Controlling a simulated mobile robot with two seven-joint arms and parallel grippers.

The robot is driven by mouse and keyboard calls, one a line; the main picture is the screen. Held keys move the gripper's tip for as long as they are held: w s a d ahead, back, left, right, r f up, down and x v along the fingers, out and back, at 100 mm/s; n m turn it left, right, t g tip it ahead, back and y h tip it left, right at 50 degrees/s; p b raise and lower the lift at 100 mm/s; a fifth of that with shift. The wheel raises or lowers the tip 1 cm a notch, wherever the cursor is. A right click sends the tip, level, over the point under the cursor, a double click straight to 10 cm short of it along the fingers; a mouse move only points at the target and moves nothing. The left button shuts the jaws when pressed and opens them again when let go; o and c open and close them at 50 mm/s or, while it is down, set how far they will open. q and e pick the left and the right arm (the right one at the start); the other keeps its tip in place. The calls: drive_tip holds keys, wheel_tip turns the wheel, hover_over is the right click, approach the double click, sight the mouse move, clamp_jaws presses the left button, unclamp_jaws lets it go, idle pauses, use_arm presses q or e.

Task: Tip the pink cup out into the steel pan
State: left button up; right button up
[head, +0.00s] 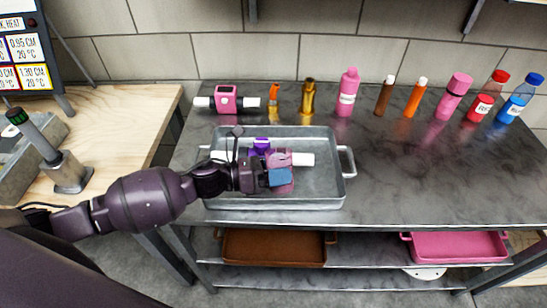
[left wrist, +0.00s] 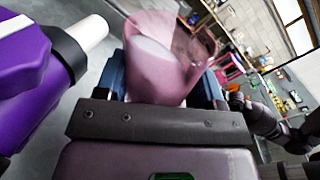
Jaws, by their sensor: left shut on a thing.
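The steel pan (head: 325,190) sits on the steel table's left part. My left gripper (head: 280,172) is over the pan, its blue fingers shut on the pink cup (head: 279,157). In the left wrist view the pink cup (left wrist: 160,75) is see-through, stands between the fingers and flares away from the palm. Something pale shows through it; I cannot tell whether it is contents. A purple filter (head: 261,144) with white ends is at the pan, beside the cup and partly hidden by my gripper. It also shows close at the left of the left wrist view (left wrist: 28,75). My right gripper is out of view.
A pink filter (head: 226,99), a gold bottle (head: 308,97), a pink bottle (head: 347,92) and several other bottles line the table's back. The table right of the pan is clear. A brown tray (head: 275,247) and a pink tray (head: 458,246) sit on the shelf below.

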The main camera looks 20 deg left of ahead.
use_arm(q)
drive_tip(key=shift+r, duration=0.3)
drive_tip(key=shift+w+a, duration=0.1)
drive_tip(key=shift+w, duration=0.05)
drive_tip(key=shift+w+r+n+p, duration=0.1)
drive_tip(key=shift+r+n+p, duration=0.25)
drive_tip(key=shift+n, duration=0.15)
drive_tip(key=shift+w+a, duration=0.1)
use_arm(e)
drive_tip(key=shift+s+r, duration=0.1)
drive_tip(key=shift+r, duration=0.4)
use_arm(q)
drive_tip(key=shift+r, duration=0.1)
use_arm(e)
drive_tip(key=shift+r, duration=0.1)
use_arm(q)
drive_tip(key=shift+w+a+r+n+p, duration=0.1)
drive_tip(key=shift+w+r+n+p, duration=0.1)
drive_tip(key=shift+n+p, duration=0.15)
drive_tip(key=shift+s+r, duration=0.1)
drive_tip(key=shift+r+n, duration=0.1)
drive_tip(key=shift+n, duration=0.15)
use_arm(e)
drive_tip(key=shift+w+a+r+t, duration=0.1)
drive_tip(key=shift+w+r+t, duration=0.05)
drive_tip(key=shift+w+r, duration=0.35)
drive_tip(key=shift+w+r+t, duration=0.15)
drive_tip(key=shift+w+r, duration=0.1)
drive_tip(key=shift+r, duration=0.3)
